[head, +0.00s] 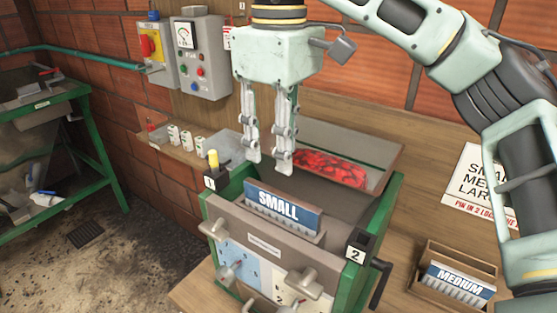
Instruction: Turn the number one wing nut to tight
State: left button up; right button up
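The machine (262,238) stands in the lower middle, with a SMALL plate (285,207) along its top front. On its front face are a metal wing nut (229,272) at left, over a blue and white panel, and a larger grey handle-like nut (303,284) at right, near a panel marked 2. Which one is number one is not clearly readable; a block marked 1 (210,183) is at the left corner. My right gripper (268,165) hangs above and behind the SMALL plate, fingers apart and empty, not touching the nuts. My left gripper is out of view.
A black block marked 2 (356,250) and a crank (379,283) are at the machine's right side. A MEDIUM plate (460,284) sits in a wooden box at right. Control boxes (200,58) hang on the wall.

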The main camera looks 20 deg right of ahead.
aim_at(217, 231)
jog(key=k+j, duration=0.2)
jog(key=k, duration=0.3)
jog(key=k+j, duration=0.2)
jog(key=k, duration=0.25)
jog(key=k+j, duration=0.25)
jog(key=k, duration=0.25)
